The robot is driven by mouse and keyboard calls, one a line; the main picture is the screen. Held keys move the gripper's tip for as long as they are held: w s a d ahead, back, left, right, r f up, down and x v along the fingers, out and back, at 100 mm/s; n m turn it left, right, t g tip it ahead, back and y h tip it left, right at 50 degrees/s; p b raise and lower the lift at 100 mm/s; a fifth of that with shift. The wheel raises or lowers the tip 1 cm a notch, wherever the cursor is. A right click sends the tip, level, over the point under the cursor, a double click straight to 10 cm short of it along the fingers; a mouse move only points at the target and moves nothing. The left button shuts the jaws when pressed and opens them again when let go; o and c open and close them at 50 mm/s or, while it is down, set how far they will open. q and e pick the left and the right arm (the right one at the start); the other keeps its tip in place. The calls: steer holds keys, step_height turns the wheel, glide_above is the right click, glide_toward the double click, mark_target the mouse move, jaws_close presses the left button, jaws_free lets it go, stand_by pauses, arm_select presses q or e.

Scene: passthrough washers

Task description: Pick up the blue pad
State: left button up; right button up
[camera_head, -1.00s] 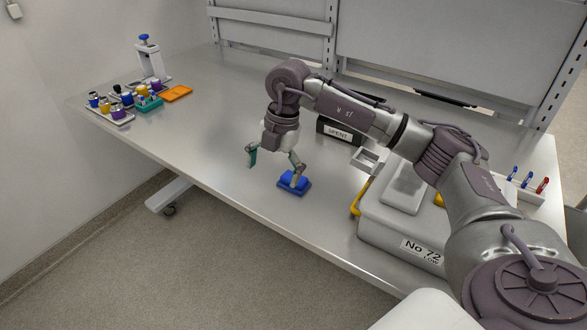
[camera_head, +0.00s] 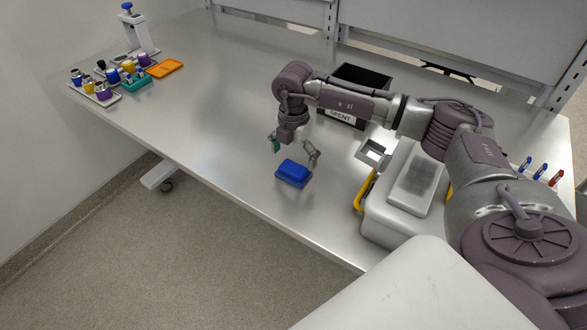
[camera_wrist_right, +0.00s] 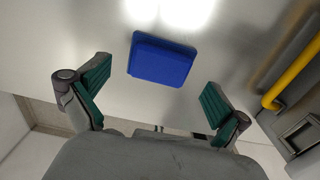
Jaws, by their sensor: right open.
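The blue pad (camera_head: 294,172) lies on the metal table (camera_head: 225,120) near its front edge. My right gripper (camera_head: 294,150) is open and empty, just behind the pad in the head view. In the right wrist view the blue pad (camera_wrist_right: 161,59) lies beyond and between the two green-padded fingertips of my right gripper (camera_wrist_right: 155,95), apart from both. My left gripper is in neither view.
A black box marked SPENT (camera_head: 357,95) stands behind my right arm. A grey case with a yellow handle (camera_head: 364,191) is right of the pad. The table left of the pad is clear.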

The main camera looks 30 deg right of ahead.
mark_target(294, 168)
steer(key=shift+s+a+f+p, duration=0.2)
steer(key=shift+f+p, duration=0.2)
steer(key=shift+f, duration=0.15)
step_height(294, 168, down, 2)
steer(key=shift+f, duration=0.15)
steer(key=shift+d+f, duration=0.1)
steer(key=shift+f, duration=0.15)
steer(key=shift+w, duration=0.1)
steer(key=shift+c, duration=0.7)
steer(key=c, duration=1)
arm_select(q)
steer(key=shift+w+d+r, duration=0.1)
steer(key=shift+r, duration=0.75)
